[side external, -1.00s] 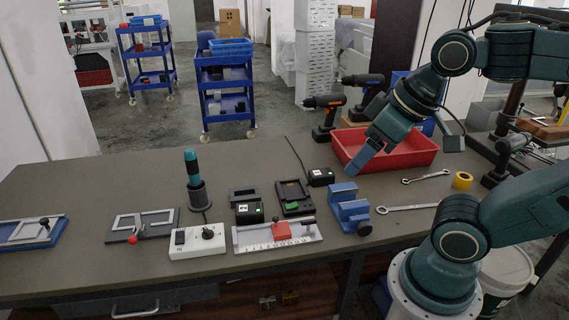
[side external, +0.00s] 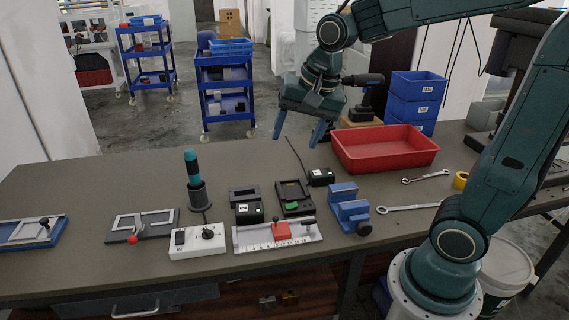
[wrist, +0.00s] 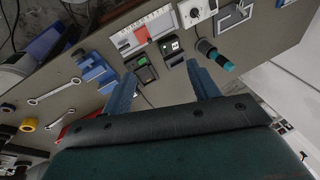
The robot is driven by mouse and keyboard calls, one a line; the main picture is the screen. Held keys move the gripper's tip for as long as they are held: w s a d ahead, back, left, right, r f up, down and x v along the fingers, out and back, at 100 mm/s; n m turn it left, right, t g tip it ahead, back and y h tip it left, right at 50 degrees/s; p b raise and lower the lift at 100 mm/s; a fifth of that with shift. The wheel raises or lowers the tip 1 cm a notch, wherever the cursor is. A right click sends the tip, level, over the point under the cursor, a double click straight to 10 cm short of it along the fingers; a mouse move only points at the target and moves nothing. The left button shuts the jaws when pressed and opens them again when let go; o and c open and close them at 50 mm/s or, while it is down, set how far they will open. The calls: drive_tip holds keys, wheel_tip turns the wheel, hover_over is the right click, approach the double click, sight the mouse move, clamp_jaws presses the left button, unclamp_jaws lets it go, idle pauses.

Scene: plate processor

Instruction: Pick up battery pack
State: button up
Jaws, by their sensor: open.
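A black block with a white label and a green light (side external: 250,212) sits at the front of a dark cradle on the bench; it looks like the battery pack, but I cannot be sure. The labelled block also shows in the wrist view (wrist: 172,46). Beside it is a black charger-like cradle (side external: 293,195) with an open bay, seen in the wrist view too (wrist: 146,70). A smaller black block (side external: 320,177) lies behind, near the red tray. My gripper (side external: 298,131) is open and empty, high above the bench behind these blocks, its fingers (wrist: 162,72) pointing toward the bench.
A red tray (side external: 385,165), a blue vise (side external: 350,208) and wrenches (side external: 408,208) lie to the right. A ruled fixture with a red block (side external: 277,235) and a white switch box (side external: 197,243) stand in front. A teal-handled tool (side external: 193,170) stands upright at the left.

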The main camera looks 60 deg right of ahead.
drive_tip(key=w+d+f+m+g, duration=0.1)
drive_tip(key=w+d+f+m, duration=0.3)
drive_tip(key=w+f+m, duration=0.6)
drive_tip(key=m+g+y, duration=0.1)
drive_tip(key=m, duration=0.6)
approach(249, 208)
drive_tip(key=shift+w+a+f, duration=0.1)
drive_tip(key=shift+w+f, duration=0.05)
drive_tip(key=shift+f, duration=0.7)
drive_tip(key=shift+w+a+f, duration=0.1)
drive_tip(key=shift+w+f, duration=0.05)
drive_tip(key=shift+f, duration=0.75)
drive_tip(key=shift+w+a+f, duration=0.1)
drive_tip(key=shift+w+f, duration=0.1)
drive_tip(key=shift+f, duration=0.65)
drive_tip(key=shift+w+a+f, duration=0.1)
drive_tip(key=shift+w+f, duration=0.05)
drive_tip(key=shift+f, duration=1.15)
drive_tip(key=shift+w+f, duration=0.15)
drive_tip(key=shift+f, duration=1.1)
drive_tip(key=shift+f, duration=0.25)
drive_tip(key=c, duration=0.9)
